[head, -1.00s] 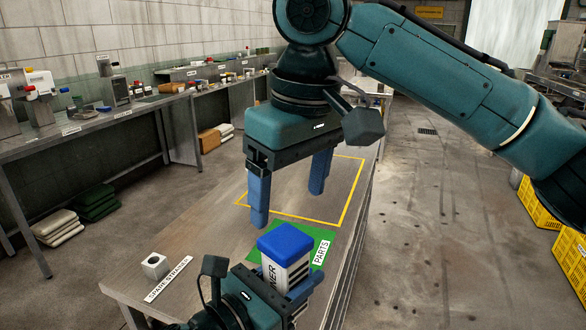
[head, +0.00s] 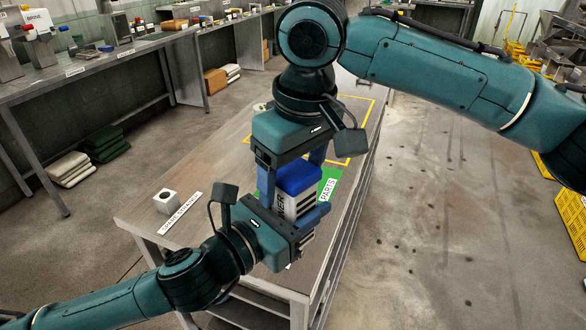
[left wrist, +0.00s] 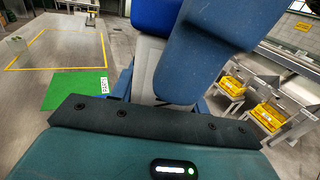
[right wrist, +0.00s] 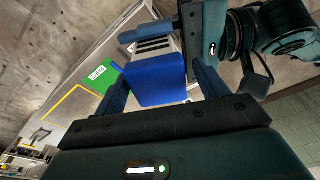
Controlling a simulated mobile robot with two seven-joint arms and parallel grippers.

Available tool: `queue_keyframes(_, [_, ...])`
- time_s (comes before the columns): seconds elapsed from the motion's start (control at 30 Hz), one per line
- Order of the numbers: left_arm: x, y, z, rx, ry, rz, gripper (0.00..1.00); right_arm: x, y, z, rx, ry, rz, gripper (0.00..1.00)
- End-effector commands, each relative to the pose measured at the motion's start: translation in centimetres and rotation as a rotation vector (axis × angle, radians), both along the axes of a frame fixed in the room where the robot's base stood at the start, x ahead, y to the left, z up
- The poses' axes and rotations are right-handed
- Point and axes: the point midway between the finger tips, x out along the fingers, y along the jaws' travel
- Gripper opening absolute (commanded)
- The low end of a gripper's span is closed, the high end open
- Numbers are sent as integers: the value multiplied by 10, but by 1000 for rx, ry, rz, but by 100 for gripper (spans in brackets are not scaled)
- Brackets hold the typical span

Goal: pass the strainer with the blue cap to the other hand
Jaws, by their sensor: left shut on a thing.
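The strainer is a pale block with dark slots and lettering (head: 285,208) and a bright blue cap (head: 299,177). It is held upright above the table. My left gripper (head: 300,214) is shut on its body from the near side; one finger is partly hidden. In the left wrist view the body (left wrist: 148,66) shows behind a large blue finger. My right gripper (head: 292,180) points down over the strainer, its fingers on either side of the cap. The right wrist view shows the cap (right wrist: 156,84) between those open fingers, with some gap on the right side.
A long bench (head: 110,62) stands behind on the left. Yellow crates (head: 572,215) stand far right.

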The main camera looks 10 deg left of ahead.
Motion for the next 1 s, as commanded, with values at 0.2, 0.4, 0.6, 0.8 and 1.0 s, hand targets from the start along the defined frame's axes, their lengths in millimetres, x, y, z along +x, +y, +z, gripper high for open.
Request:
queue_keyframes(0.2, [0, 0, 1, -1, -2, 0, 17, 0, 0, 0, 0, 0, 0, 55])
queue_keyframes(0.4, [0, 0, 1, -1, -2, 0, 17, 0, 0, 1, 1, 1, 1, 38])
queue_keyframes(0.6, [0, 0, 1, 0, -1, 0, 48, -1, 1, 1, 2, 1, 3, 25])
queue_keyframes(0.8, [0, 0, 0, -1, -1, 0, 64, -1, 1, 1, 1, 0, 2, 25])
queue_keyframes(1.0, [0, 0, 0, 0, 0, 0, 71, 0, 0, 1, 1, 0, 1, 25])
